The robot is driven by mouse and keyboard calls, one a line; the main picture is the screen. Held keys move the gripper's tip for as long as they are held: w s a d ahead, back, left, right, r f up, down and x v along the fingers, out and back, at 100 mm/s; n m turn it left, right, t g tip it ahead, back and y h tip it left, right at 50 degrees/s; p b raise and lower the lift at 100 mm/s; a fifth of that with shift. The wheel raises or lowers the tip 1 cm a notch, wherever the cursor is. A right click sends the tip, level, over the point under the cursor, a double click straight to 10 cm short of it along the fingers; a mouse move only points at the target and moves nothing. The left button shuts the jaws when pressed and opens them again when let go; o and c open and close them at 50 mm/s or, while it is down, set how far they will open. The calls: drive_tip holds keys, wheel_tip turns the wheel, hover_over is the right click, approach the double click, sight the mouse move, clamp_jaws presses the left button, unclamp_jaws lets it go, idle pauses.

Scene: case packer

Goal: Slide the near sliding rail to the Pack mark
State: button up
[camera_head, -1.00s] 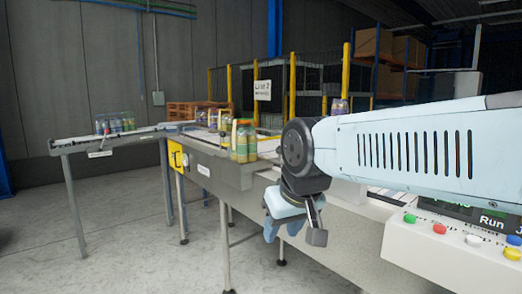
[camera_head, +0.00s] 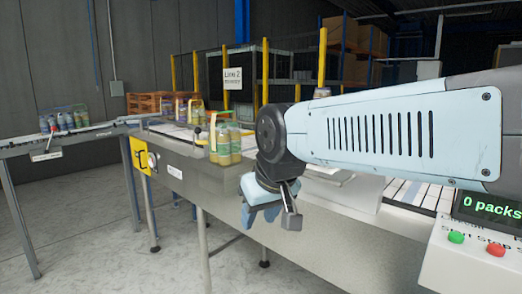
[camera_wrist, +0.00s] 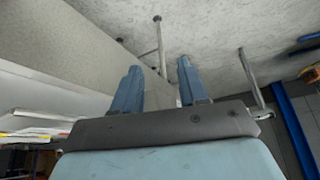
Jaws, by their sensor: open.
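My gripper (camera_head: 268,216) hangs below the arm in front of the near side of the grey conveyor table (camera_head: 183,171). In the wrist view my gripper (camera_wrist: 160,70) shows two blue fingers spread apart with nothing between them; floor and table legs show beyond. Juice bottles (camera_head: 226,145) stand on the table, left of the gripper and apart from it. The rail itself and the Pack mark cannot be made out, and my arm hides part of the table.
A control console (camera_head: 478,255) with coloured buttons and a "0 packs" display stands at the right. A side conveyor (camera_head: 85,133) carries bottles (camera_head: 66,121) at the left. A yellow panel (camera_head: 140,155) is on the table's left end. Open floor lies at front left.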

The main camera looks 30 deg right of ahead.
drive_tip(key=o, duration=0.3)
drive_tip(key=shift+d+f, duration=0.1)
drive_tip(key=shift+d, duration=0.1)
drive_tip(key=w+d+m+g+h, duration=0.6)
drive_tip(key=w+d+m+h, duration=0.15)
drive_tip(key=h, duration=0.25)
drive_tip(key=w+a+r+m+t+h, duration=0.15)
drive_tip(key=w+h, duration=0.25)
drive_tip(key=w, duration=0.4)
drive_tip(key=w+a+r+m+t+h, duration=0.1)
drive_tip(key=w+r+m+t+h, duration=0.2)
drive_tip(key=w, duration=0.4)
drive_tip(key=shift+g+h, duration=0.3)
drive_tip(key=shift+g, duration=0.05)
drive_tip(key=w+d, duration=0.1)
drive_tip(key=d, duration=0.3)
drive_tip(key=w+d, duration=0.1)
drive_tip(key=d, duration=0.8)
drive_tip(key=shift+w+d, duration=0.2)
drive_tip(key=shift+w, duration=0.2)
clamp_jaws()
